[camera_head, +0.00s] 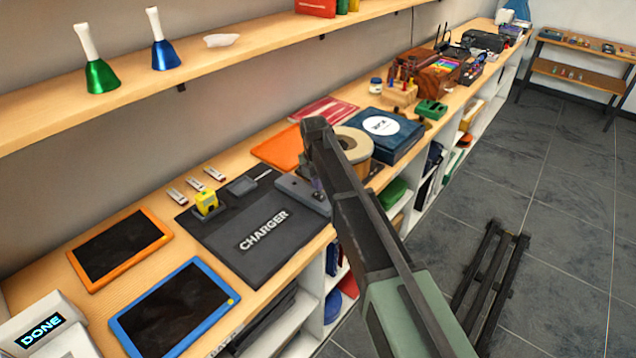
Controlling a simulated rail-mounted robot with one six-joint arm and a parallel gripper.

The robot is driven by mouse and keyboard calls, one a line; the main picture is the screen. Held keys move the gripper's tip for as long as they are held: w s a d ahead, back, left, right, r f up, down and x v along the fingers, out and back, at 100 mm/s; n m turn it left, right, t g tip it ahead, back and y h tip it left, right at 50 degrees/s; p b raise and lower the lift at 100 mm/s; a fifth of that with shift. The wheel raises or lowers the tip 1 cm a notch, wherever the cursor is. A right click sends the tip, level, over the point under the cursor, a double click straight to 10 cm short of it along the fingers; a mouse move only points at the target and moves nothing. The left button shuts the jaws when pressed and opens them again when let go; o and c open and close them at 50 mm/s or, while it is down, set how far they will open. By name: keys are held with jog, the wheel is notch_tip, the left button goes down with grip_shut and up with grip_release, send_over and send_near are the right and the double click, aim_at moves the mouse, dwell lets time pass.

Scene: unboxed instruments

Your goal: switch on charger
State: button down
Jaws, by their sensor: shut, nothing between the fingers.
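A dark mat (225,255) marked CHARGER lies on the wooden counter. A grey unit (296,187) stands at its right back corner, partly covered by my arm; I take it for the charger. Its switch cannot be made out. My arm crosses from the lower right and bends down at its end over the right side of this unit. The narrow tip of my gripper (318,187) shows there, shut and empty, mostly hidden by the arm. Whether it touches the unit cannot be told. A yellow device (206,202) and a small grey piece (242,186) lie on the mat's back edge.
An orange tablet (120,248) and a blue tablet (173,308) lie left of the mat. A white DONE block (42,330) sits front left. A shelf with bells (100,75) overhangs the back.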

aim_at(322, 198)
notch_tip(322, 198, up, 12)
jog(key=d+p, duration=0.1)
jog(key=p, duration=0.9)
jog(key=shift+s+f, duration=0.15)
jog(key=shift+s, duration=0.3)
jog(key=shift+f, duration=0.1)
jog(key=s+d+f+m+b, duration=0.3)
jog(key=s+d+m, duration=0.6)
jog(key=s+m, duration=0.4)
jog(key=s+d+f+m+b, duration=0.3)
jog(key=s+d+m, duration=0.6)
jog(key=s+m, duration=0.4)
jog(key=m, duration=0.2)
jog(key=shift+s+d+f+m+t+y+b, duration=0.3)
jog(key=shift+s+d+f+y, duration=0.05)
jog(key=shift+s+y, duration=0.05)
